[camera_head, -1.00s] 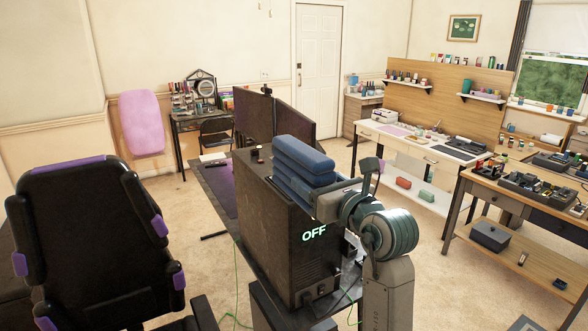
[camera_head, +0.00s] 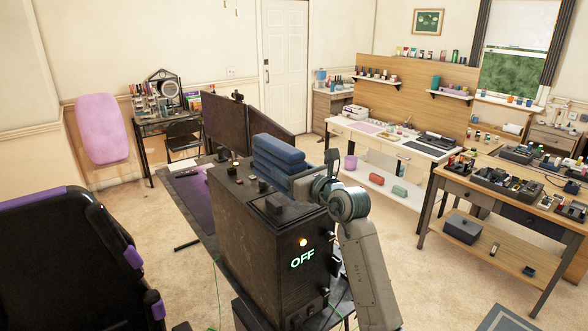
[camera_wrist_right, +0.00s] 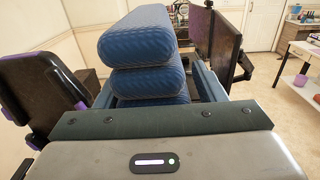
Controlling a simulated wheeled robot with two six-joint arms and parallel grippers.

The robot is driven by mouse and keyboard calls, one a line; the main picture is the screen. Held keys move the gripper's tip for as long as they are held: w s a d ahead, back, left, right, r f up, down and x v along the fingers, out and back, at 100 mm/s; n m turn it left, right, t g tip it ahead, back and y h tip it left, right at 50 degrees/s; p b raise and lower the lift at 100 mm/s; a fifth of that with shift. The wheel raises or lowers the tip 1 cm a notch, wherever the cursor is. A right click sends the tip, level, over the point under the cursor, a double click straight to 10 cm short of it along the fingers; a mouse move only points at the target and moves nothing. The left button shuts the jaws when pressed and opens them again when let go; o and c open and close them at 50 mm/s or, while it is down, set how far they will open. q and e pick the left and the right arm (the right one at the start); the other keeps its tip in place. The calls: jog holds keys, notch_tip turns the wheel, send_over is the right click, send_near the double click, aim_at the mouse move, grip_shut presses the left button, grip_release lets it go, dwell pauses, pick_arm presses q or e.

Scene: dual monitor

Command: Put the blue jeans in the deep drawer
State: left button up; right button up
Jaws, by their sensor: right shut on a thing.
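The folded blue jeans (camera_head: 278,153) are a stacked bundle, held up near the far top edge of a dark box-shaped unit. In the right wrist view the jeans (camera_wrist_right: 145,45) show as thick, rounded, ribbed folds directly in front of the gripper. My right gripper (camera_head: 300,182) is shut on the jeans; its fingertips are mostly hidden by the cloth. My left gripper is not in view. A deep drawer cannot be made out for certain; the wooden workbench (camera_head: 445,187) at right has closed drawer fronts.
The dark unit (camera_head: 270,240) marked OFF stands close below my right arm. Two monitors (camera_head: 240,128) stand behind the jeans. A black and purple chair (camera_head: 65,255) is at left. A white desk (camera_head: 400,143) stands at back right. Carpet (camera_head: 400,230) is clear before the workbench.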

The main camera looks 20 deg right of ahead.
jog(key=w, duration=0.1)
jog(key=w+d, duration=0.1)
jog(key=shift+w+d+p, duration=0.15)
jog(key=shift+w+p, duration=0.2)
jog(key=shift+p, duration=0.05)
jog(key=shift+f+p, duration=0.2)
jog(key=shift+p, duration=0.1)
notch_tip(320, 180, down, 2)
jog(key=shift+s+f+p, duration=0.1)
jog(key=shift+p, duration=0.7)
jog(key=shift+f, duration=0.45)
jog(key=shift+f, duration=0.1)
jog(key=shift+f+b, duration=0.4)
jog(key=shift+f, duration=0.1)
jog(key=o, duration=1.3)
